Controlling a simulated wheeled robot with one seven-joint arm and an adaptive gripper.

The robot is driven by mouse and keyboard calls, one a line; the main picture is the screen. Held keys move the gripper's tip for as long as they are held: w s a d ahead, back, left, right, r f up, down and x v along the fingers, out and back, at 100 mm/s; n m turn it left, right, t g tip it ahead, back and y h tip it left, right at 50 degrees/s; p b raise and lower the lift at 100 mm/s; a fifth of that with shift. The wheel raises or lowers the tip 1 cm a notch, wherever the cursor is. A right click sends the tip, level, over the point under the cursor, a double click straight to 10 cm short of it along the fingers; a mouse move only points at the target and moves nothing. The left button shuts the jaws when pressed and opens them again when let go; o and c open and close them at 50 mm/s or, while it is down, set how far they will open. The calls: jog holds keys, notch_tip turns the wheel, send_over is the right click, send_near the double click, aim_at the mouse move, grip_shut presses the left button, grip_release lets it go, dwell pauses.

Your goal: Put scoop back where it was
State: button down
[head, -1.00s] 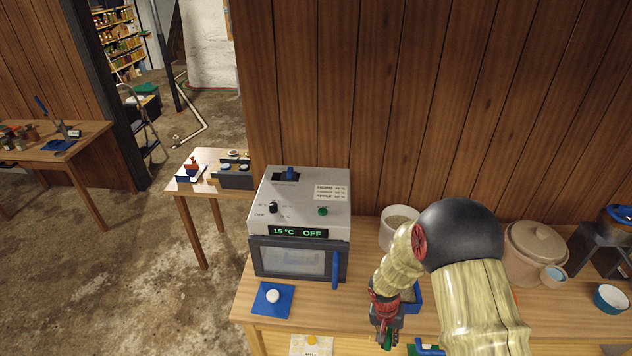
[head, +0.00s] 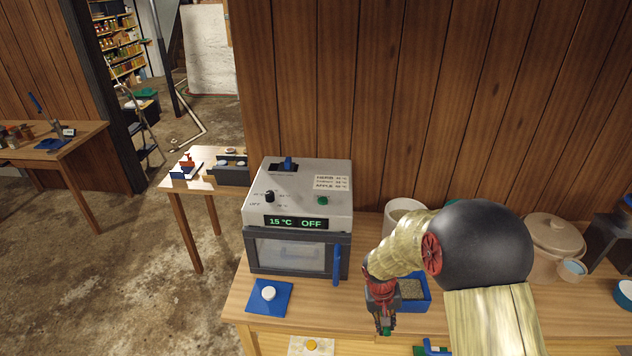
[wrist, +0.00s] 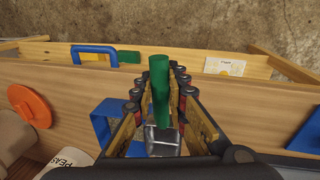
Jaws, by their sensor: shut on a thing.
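The scoop has a green handle (wrist: 161,88) and a clear or metallic bowl (wrist: 163,141). My gripper (wrist: 160,100) is shut on the scoop, with the handle between its fingers in the wrist view. In the head view my gripper (head: 381,318) is over the table's front edge, in front of a blue bin (head: 425,304) with grainy contents. Only a little of the scoop's green handle (head: 386,331) shows there. The blue bin also shows beside the gripper in the wrist view (wrist: 101,128).
An open drawer-like wooden compartment at the table front holds a card (head: 311,346) and a blue-handled green item (wrist: 93,52). A grey oven (head: 298,215) and blue pad (head: 257,305) stand left. A lidded crock (head: 553,238) and an orange disc (wrist: 30,105) are beyond.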

jog(key=shift+w+a+f+b, duration=0.25)
jog(key=shift+w+f+b, duration=0.1)
jog(key=shift+f+b, duration=0.4)
jog(key=shift+w+a+f+b, duration=0.2)
jog(key=shift+w+f+b, duration=0.15)
jog(key=shift+f+b, duration=0.4)
jog(key=shift+w+a+f+b, duration=0.3)
jog(key=shift+f+b, duration=0.2)
jog(key=shift+b, duration=0.5)
